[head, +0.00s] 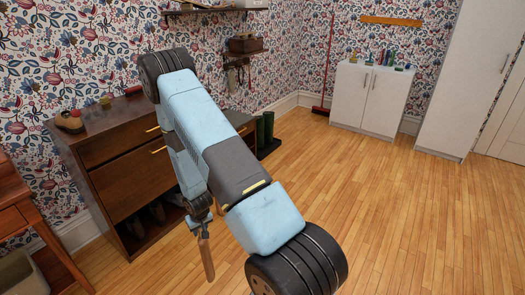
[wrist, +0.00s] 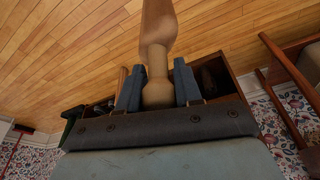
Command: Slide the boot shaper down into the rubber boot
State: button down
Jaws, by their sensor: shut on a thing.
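My gripper (head: 203,228) is shut on the boot shaper (head: 207,260), a pale wooden piece that hangs down below it in the head view. In the wrist view the shaper (wrist: 157,35) points away from between the two blue-grey fingers (wrist: 158,80), which hold its narrow, rounded end. Dark green rubber boots (head: 264,130) stand upright on the floor beyond the brown cabinet, well apart from the shaper. Their lower parts are dark, and their openings are too small to make out. A green shape at the left edge of the wrist view (wrist: 72,118) is probably a boot.
A brown shoe cabinet (head: 122,185) with shoes in its low open shelf stands against the wall, close behind my arm. A wooden desk (head: 20,215) is at the left. A white cabinet (head: 370,98) and a red broom (head: 329,60) are at the back. The wooden floor at the right is clear.

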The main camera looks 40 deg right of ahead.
aim_at(260, 122)
jog(key=z, duration=0.3)
jog(key=i, duration=0.7)
jog(key=z, duration=1)
jog(key=i, duration=0.9)
jog(key=z, duration=0.5)
jog(key=i, duration=2.45)
jog(key=u, duration=0.8)
jog(key=i, duration=0.5)
jog(key=u, duration=0.3)
jog(key=k, duration=0.3)
jog(key=u, duration=0.1)
